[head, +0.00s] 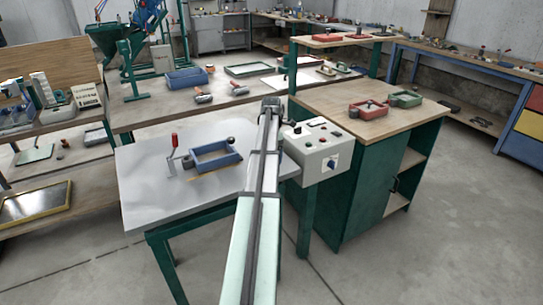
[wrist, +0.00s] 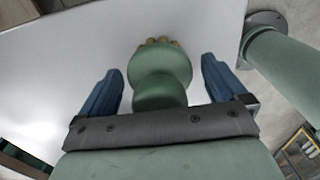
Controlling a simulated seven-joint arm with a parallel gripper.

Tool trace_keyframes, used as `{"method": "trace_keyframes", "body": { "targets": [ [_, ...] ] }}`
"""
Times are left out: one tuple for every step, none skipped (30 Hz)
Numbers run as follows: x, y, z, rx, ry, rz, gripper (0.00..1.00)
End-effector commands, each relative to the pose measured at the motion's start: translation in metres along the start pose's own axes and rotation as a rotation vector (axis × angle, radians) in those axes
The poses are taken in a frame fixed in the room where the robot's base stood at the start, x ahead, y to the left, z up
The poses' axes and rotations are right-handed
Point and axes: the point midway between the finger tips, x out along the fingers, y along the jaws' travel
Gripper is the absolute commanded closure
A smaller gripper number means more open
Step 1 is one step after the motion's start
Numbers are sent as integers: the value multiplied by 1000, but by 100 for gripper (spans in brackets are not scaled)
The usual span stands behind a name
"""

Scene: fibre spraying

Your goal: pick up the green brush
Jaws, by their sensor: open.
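In the wrist view, a rounded green object (wrist: 160,75) with a narrowed neck lies between my fingers, with tan, bristle-like tips at its far end. It looks like the green brush. My gripper (wrist: 160,64) is open, one blue finger on each side of it, with a visible gap on both sides. A pale, smooth surface (wrist: 60,50) shows beyond. Whether the brush touches that surface, I cannot tell. In the head view I cannot make out the brush or my fingers; my arm reaches up the middle of the picture.
In the head view, a grey-topped table (head: 150,205) holds a blue open frame (head: 215,158) and a red-handled clamp (head: 173,150). A control box (head: 318,150) stands right of my arm. A wooden-topped cabinet (head: 340,112) carries red and green frames. The table's front is clear.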

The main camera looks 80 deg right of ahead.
Motion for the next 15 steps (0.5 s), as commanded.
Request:
{"method": "trace_keyframes", "body": {
  "targets": [
    [1,0,0,0,0,0,2],
    [1,0,0,0,0,0,2],
    [1,0,0,0,0,1,2],
    [1,0,0,0,0,1,2],
    [1,0,0,0,0,1,2],
    [1,0,0,0,0,1,2],
    [1,0,0,0,0,1,5],
    [1,0,0,0,0,1,7],
    [1,0,0,0,0,1,11],
    [1,0,0,0,0,1,14],
    [1,0,0,0,0,1,17],
    [1,0,0,0,0,1,21],
    [1,0,0,0,0,1,24],
    [1,0,0,0,0,1,27],
    [1,0,0,0,0,1,30]
  ]
}}
